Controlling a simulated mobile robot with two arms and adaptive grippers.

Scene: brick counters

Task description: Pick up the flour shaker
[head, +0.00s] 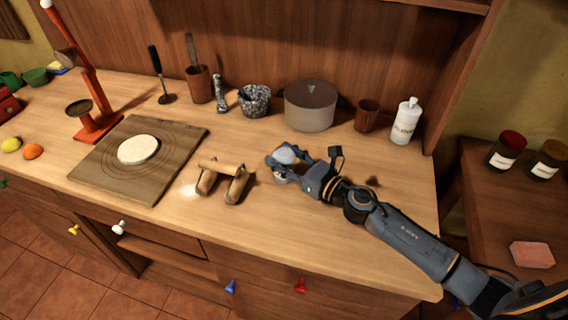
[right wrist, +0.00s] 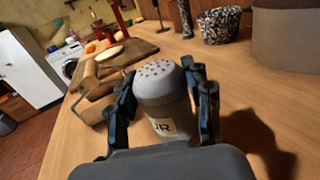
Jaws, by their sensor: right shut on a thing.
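The flour shaker (right wrist: 160,92) is a grey cylinder with a domed lid full of small holes. Its pale label shows the letters "UR". It stands between the fingers of my right gripper (right wrist: 165,100), which is shut on it from both sides. My left gripper is not in view.
A grey round container (head: 310,106), speckled mortar (head: 255,101), brown cup (head: 367,115) and white bottle (head: 405,122) line the back.

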